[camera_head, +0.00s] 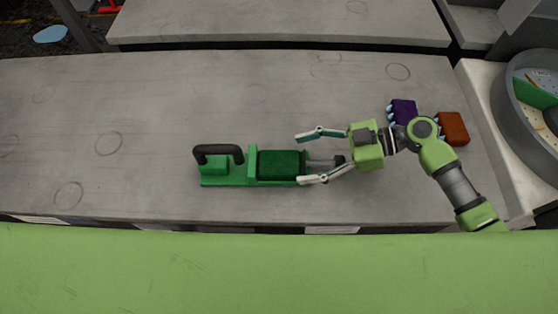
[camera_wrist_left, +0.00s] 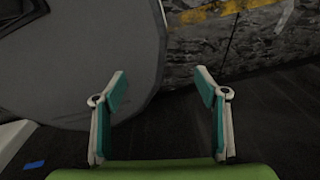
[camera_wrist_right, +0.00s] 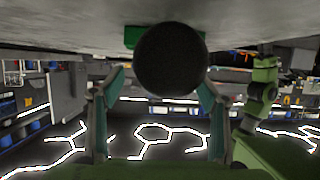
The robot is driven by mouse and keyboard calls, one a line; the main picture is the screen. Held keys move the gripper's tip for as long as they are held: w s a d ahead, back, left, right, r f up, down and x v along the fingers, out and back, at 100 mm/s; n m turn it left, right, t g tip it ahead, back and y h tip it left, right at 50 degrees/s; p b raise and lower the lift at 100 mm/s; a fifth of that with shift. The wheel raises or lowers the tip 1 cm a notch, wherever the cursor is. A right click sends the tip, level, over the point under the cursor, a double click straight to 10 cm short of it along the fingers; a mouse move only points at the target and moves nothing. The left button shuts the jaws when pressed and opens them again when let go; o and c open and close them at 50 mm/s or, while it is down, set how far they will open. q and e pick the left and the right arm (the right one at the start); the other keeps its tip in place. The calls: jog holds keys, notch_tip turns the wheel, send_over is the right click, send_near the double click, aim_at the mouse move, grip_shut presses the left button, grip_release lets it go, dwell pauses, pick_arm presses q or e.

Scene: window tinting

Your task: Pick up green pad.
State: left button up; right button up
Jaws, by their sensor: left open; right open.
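A dark green block (camera_head: 278,165), which looks like the green pad, sits in a bright green tool body (camera_head: 225,181) with a black handle on the grey table. A rod with a dark knob sticks out of its right end. My right gripper (camera_head: 302,158) is open and reaches in from the right, its fingers on either side of the rod. In the right wrist view the round black knob (camera_wrist_right: 171,60) fills the space between the open fingers, hiding most of the green behind it. My left gripper (camera_wrist_left: 160,73) is open and empty, away from the table.
A purple block (camera_head: 404,111) and an orange-brown block (camera_head: 453,128), each with light blue bits at the left edge, lie behind my right arm. A round grey bin (camera_head: 507,105) stands at the right. The table's left half is clear.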

aim_at(281, 162)
jog(key=shift+s+a+r+p, duration=0.1)
jog(key=shift+s+a+p, duration=0.05)
jog(key=shift+a+p, duration=0.7)
jog(key=p+x, duration=0.1)
jog(key=x, duration=0.1)
jog(key=shift+a, duration=0.4)
jog(key=shift+a+f, duration=0.3)
jog(key=shift+f, duration=0.1)
pick_arm(q)
jog(key=r, duration=0.1)
jog(key=w+r, duration=0.1)
jog(key=shift+w+r, duration=0.1)
jog(key=shift+r, duration=0.3)
pick_arm(e)
jog(key=c, duration=1.3)
